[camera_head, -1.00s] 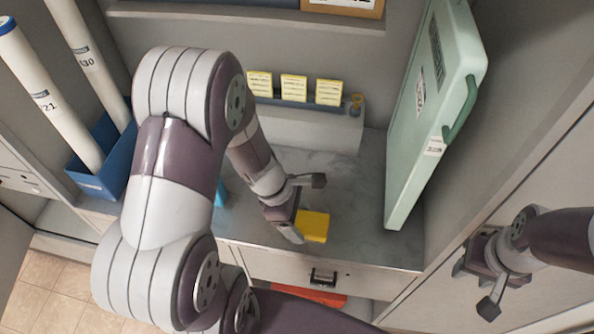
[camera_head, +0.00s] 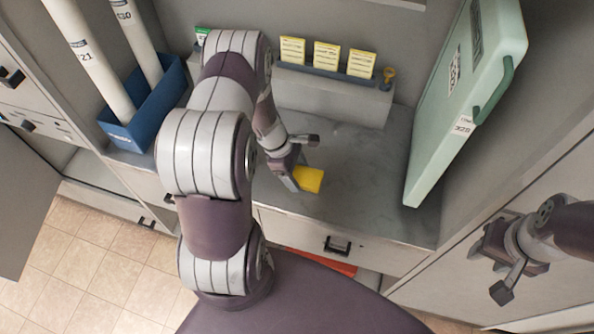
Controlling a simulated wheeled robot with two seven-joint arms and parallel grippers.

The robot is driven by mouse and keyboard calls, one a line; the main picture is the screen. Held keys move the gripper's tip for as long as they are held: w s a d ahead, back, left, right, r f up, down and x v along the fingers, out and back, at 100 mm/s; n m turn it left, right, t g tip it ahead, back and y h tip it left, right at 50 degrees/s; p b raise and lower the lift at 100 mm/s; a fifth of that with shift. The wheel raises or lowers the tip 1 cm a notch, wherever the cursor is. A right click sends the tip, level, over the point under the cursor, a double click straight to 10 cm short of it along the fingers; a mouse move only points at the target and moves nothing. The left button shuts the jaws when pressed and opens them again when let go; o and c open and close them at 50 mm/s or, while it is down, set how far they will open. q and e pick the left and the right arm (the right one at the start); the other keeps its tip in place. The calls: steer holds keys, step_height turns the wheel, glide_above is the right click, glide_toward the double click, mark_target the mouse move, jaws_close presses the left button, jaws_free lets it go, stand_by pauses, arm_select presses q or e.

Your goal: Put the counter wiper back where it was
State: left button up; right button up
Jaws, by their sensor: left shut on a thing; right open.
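The counter wiper looks like a small yellow block (camera_head: 309,180) at the grey counter (camera_head: 352,190), left of its middle. My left gripper (camera_head: 296,164) is shut on the wiper, with the wiper showing at its right side. I cannot tell whether the wiper touches the counter or is held just above it. My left arm hides the counter's left part. My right gripper (camera_head: 498,265) is open and empty at the lower right, in front of a cabinet panel and apart from the counter.
A ledge (camera_head: 330,95) at the back holds several yellow cards and a small gold object (camera_head: 389,75). A large pale green case (camera_head: 462,100) leans at the right. A blue bin (camera_head: 145,110) with rolled tubes stands at the left.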

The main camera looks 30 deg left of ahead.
arm_select(q)
steer(key=shift+f, duration=0.1)
steer(key=o, duration=0.9)
steer(key=shift+o, duration=0.2)
steer(key=shift+r, duration=0.4)
steer(key=d+v, duration=0.1)
steer(key=v, duration=1.1)
steer(key=s+d+r+m+y, duration=0.2)
steer(key=s+d+r+m, duration=0.1)
steer(key=m, duration=0.7)
steer(key=s+d+r+m+y, duration=0.2)
steer(key=s+d+r+m, duration=0.2)
steer(key=d+r+m, duration=0.2)
steer(key=d+m, duration=0.2)
steer(key=m, duration=0.2)
steer(key=shift+s+m, duration=0.2)
steer(key=shift+m, duration=0.2)
